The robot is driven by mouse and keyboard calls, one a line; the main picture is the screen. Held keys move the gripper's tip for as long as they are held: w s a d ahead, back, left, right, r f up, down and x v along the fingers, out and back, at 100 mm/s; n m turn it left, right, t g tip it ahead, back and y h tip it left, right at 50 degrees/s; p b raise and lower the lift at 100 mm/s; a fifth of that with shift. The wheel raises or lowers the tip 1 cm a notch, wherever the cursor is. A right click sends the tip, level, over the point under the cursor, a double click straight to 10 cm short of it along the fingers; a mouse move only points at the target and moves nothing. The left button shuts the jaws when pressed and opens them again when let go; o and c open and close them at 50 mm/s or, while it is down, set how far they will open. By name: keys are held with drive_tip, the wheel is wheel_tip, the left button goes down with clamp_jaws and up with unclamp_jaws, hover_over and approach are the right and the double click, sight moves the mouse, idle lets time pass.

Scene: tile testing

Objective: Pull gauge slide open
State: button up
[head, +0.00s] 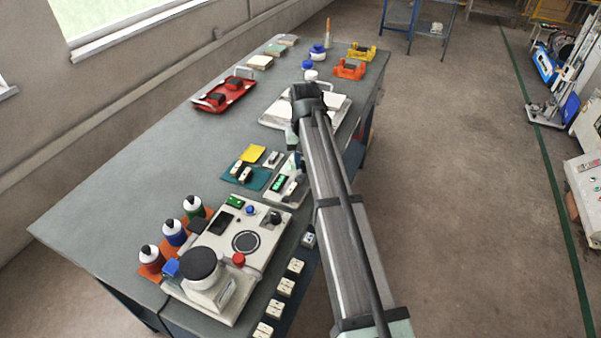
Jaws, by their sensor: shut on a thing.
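The gauge (282,186) is a pale block with a green-lit display, on the right part of the grey bench near its front edge. My gripper (300,166) is low at the gauge's far right end, mostly hidden behind my own forearm. It is shut on the gauge slide, but the fingertips and the slide are too small and covered to make out. How far the slide is out cannot be told.
Left of the gauge lie a teal mat (246,177) with small blocks and a yellow pad (253,153). A tester (228,255) with bottles stands nearer. A white tray (275,115), a red tray (224,95) and orange holders (349,69) are farther back. The bench's left middle is clear.

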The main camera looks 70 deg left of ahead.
drive_tip(key=shift+w+a, duration=0.55)
drive_tip(key=o, duration=0.9)
drive_tip(key=shift+c, duration=0.2)
drive_tip(key=shift+r, duration=0.15)
drive_tip(key=shift+r, duration=2.9)
